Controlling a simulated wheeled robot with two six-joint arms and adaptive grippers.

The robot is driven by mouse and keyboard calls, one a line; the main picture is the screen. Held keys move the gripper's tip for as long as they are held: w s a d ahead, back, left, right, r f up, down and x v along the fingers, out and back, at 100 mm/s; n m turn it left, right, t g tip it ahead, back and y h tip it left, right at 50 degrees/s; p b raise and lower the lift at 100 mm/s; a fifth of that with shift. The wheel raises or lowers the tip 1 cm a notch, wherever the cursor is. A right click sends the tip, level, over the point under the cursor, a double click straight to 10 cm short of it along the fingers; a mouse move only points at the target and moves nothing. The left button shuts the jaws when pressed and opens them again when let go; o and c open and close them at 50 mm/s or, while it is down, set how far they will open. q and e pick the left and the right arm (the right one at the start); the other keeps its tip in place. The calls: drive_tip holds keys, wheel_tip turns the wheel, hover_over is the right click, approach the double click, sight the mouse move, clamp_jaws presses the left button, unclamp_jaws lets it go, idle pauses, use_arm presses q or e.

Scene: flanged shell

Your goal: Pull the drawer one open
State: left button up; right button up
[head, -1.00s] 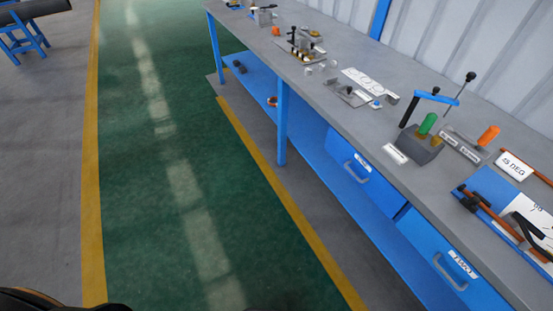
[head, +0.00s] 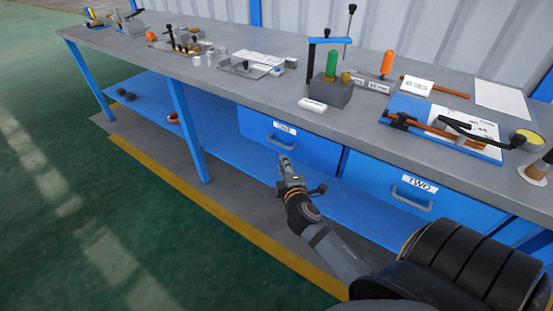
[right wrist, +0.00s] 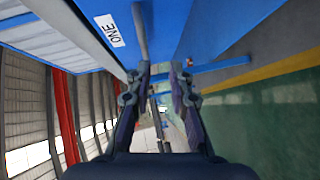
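Drawer one (head: 262,128) is a blue drawer front under the bench top, with a white label reading ONE and a grey bar handle. It looks closed. In the right wrist view its label (right wrist: 108,30) is at the upper left and its grey handle (right wrist: 140,28) rises beside the left finger. My right gripper (head: 285,163) is in front of the drawer, just below the handle in the head view. In the right wrist view the right gripper (right wrist: 162,75) has its two fingers apart with a gap between them. I cannot tell whether it touches the handle. My left gripper is not in view.
Drawer two (head: 365,182) with its own handle is to the right. The grey bench top (head: 240,92) above holds several tools and blocks. A blue leg (head: 187,130) and a lower blue shelf (head: 150,108) are to the left. The green floor in front is open.

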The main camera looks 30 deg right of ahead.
sight(277, 143)
drive_tip(key=shift+t, duration=0.3)
drive_tip(key=x, duration=0.3)
drive_tip(key=r+x, duration=0.1)
drive_tip(key=x, duration=0.2)
drive_tip(key=r+x, duration=0.1)
drive_tip(key=x, duration=0.3)
drive_tip(key=shift+w+d, duration=0.1)
drive_tip(key=shift+w, duration=0.1)
clamp_jaws()
